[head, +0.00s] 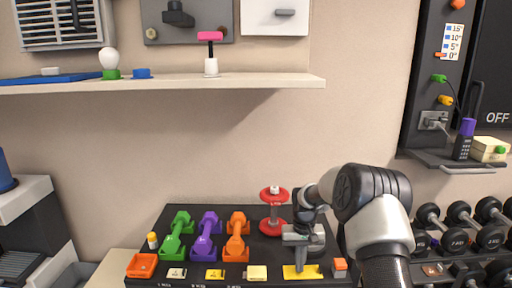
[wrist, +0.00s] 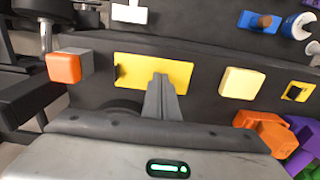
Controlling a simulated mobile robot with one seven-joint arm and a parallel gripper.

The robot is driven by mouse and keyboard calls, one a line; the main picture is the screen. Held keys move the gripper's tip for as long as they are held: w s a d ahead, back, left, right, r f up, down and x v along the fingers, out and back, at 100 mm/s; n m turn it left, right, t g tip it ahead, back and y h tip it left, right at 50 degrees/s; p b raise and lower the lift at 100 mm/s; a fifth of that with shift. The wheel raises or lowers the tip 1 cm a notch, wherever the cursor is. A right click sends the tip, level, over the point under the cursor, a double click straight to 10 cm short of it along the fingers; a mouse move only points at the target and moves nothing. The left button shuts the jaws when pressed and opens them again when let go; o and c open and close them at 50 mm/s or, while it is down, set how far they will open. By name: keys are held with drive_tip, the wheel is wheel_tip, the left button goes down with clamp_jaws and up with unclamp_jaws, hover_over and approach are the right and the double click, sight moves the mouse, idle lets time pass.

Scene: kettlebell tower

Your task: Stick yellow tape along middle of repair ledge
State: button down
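The yellow tape (head: 302,272) is a flat yellow strip at the front right of a black rack top. It also shows in the wrist view (wrist: 130,70), with a small dark notch at its left end. My gripper (head: 300,262) is right over the middle of the strip. In the wrist view its fingers (wrist: 161,80) are close together and cover part of the strip. I cannot tell whether they pinch it. Which surface is the repair ledge is not marked; the strip lies at or just above the front part of the black rack top (head: 190,284).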

drive_tip(key=shift+s+f+b, duration=0.15)
drive_tip(key=shift+f+b, duration=0.4)
drive_tip(key=shift+f, duration=0.05)
idle(2.5)
drive_tip(key=shift+r, duration=0.15)
idle(0.5)
wheel_tip(320, 180, up, 7)
drive_tip(key=p, duration=0.3)
drive_tip(key=shift+p, duration=0.3)
drive_tip(key=shift+r, duration=0.1)
wheel_tip(320, 180, up, 17)
drive_tip(key=shift+r, duration=0.15)
idle(0.3)
